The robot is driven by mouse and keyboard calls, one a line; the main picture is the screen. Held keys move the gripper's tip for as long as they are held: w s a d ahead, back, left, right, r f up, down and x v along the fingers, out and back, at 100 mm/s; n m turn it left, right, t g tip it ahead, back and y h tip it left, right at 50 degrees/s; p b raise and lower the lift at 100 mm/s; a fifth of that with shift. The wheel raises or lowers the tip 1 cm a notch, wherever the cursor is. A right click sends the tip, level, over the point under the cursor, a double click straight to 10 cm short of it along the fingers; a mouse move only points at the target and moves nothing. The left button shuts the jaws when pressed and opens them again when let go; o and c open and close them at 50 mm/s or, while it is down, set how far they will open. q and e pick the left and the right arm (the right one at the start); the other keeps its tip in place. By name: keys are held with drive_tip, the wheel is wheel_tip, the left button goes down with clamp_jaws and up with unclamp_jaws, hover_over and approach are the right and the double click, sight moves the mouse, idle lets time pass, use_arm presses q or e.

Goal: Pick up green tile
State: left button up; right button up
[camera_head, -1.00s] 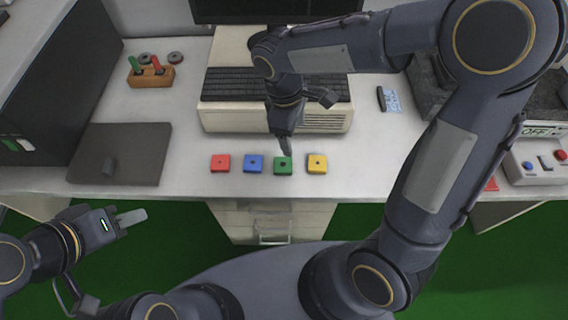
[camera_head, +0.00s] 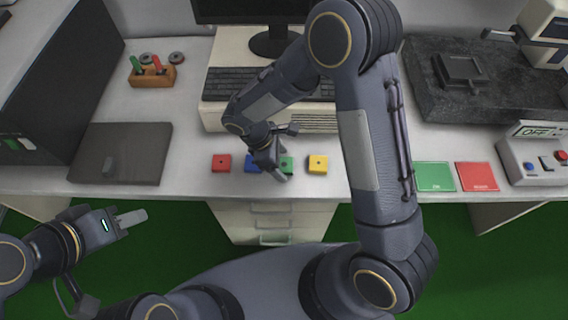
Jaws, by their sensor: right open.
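The green tile (camera_head: 288,163) lies on the white desk in a row between the blue tile (camera_head: 250,161) and the yellow tile (camera_head: 318,164). The red tile (camera_head: 222,163) is at the row's left end. My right gripper (camera_head: 280,176) is open, low over the row, and its fingers partly hide the green and blue tiles. I cannot tell whether the green tile is between the fingers. My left gripper (camera_head: 131,218) is off the desk at the lower left, away from the tiles; its finger gap cannot be made out.
A keyboard on a beige computer (camera_head: 212,115) stands behind the tiles. A dark flat panel (camera_head: 125,150) lies at left, and an orange holder (camera_head: 152,76) stands behind it. Green (camera_head: 434,177) and red (camera_head: 477,177) mats and a switch box (camera_head: 530,160) are at right.

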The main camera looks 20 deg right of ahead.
drive_tip(key=shift+f, duration=0.1)
drive_tip(key=c, duration=1.1)
